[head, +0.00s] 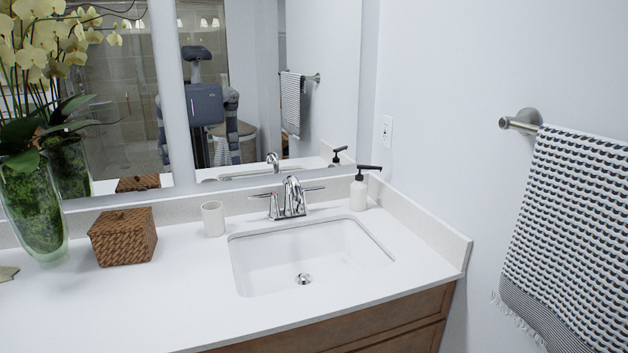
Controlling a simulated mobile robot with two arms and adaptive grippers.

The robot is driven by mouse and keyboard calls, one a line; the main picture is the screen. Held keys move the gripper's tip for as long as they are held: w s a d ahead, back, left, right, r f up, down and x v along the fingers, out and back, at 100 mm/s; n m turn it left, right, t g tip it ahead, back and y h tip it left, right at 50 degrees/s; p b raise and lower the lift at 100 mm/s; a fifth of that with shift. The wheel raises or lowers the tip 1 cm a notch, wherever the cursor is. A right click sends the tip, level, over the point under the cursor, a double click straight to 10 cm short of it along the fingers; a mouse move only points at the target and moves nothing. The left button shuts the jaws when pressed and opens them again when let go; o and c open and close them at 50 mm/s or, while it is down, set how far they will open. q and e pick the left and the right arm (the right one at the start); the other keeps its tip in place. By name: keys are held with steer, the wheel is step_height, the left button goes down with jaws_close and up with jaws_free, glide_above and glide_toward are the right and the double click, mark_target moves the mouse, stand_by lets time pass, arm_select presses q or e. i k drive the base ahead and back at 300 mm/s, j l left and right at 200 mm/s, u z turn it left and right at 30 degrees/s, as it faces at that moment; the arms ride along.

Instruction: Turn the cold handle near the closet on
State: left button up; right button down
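A chrome faucet (292,197) stands behind the rectangular white sink (270,262), in the middle of the head view. It has two lever handles: a left handle (262,196) pointing left and a right handle (314,189) pointing right. No water shows below the spout. The pictures do not clearly show hot or cold marks on the handles, and no closet can be made out. Neither of my grippers shows directly in the head view. My own body is reflected in the mirror (270,60), where the gripper state cannot be read.
A soap dispenser (359,190) stands right of the faucet, and a white cup (213,219) stands left. A woven box (123,237) and glass vase (35,210) are farther left. A towel (570,230) hangs on the right wall. The front counter (190,310) is clear.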

mark_target(304, 190)
steer(key=i+l+u, duration=0.55)
steer(key=i+l, duration=0.25)
steer(key=l, duration=0.15)
